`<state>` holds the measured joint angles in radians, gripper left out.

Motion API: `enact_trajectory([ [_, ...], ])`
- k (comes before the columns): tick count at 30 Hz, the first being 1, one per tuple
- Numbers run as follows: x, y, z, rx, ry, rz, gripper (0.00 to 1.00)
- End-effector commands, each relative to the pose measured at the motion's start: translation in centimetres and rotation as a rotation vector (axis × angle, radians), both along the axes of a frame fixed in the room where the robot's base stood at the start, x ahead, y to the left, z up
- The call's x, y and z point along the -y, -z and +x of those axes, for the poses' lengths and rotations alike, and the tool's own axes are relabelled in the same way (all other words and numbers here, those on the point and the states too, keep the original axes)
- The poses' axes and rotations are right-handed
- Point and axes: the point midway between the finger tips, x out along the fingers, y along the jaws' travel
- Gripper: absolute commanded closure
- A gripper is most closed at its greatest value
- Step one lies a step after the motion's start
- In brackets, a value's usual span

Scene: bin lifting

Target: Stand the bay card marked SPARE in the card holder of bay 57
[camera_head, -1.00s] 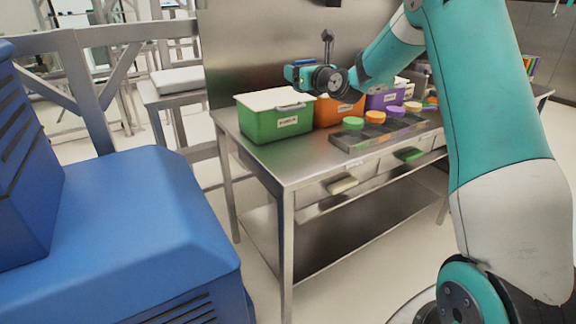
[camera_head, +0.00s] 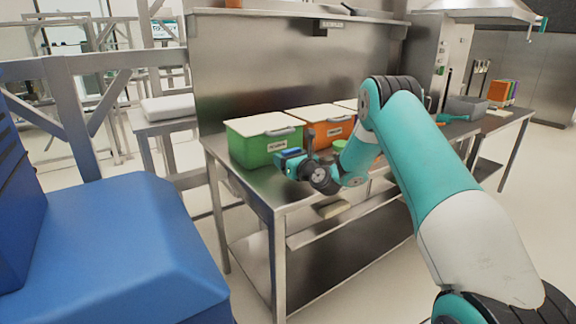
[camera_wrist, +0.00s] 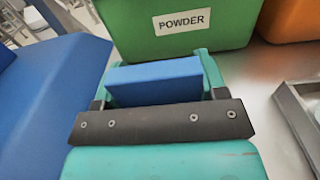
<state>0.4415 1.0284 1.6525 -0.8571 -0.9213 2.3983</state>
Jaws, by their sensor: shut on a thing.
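My gripper (camera_wrist: 152,85) is shut on a blue block-like thing (camera_wrist: 155,80), which lies flat across the teal jaws in the wrist view. In the head view my gripper (camera_head: 290,163) is low in front of the green bin, and the blue thing (camera_head: 288,152) shows at its tip. No lettering shows on the blue thing, so I cannot tell whether it is the SPARE card. I can make out no card holder and no number 57 in either view.
A grey metal tray (camera_wrist: 302,112) is at the wrist view's right edge. A blue machine (camera_head: 120,240) fills the left.

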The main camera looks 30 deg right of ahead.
Motion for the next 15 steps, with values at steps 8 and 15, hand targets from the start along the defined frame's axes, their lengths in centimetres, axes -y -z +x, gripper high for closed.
enact_trajectory([
  [8,0.0,2.0,0.0,0.002,0.000,0.000,0.63],
  [15,0.0,2.3,0.0,0.001,0.000,0.000,0.63],
])
